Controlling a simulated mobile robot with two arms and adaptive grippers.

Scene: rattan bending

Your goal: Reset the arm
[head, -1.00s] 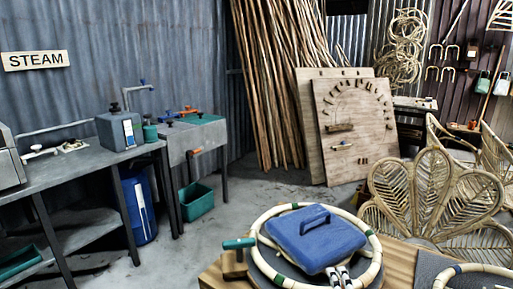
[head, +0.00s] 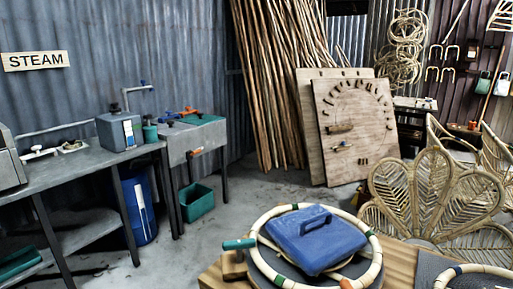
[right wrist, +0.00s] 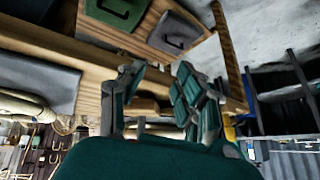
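My right gripper (right wrist: 160,80) shows in the right wrist view. Its two dark jointed fingers are apart, with nothing held between them. A wooden bench with dark-handled pads lies beyond the fingers; I cannot tell the distance. In the head view, neither gripper shows. A pale rattan ring (head: 262,268) with coloured bands lies around a blue handled pad (head: 318,240) on the wooden bench (head: 222,278) at the bottom. My left gripper is out of view.
A green-handled clamp (head: 239,244) stands at the ring's left. A rattan chair back (head: 435,195) rises at the right. A steel table (head: 85,165) and sink (head: 195,140) line the left wall.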

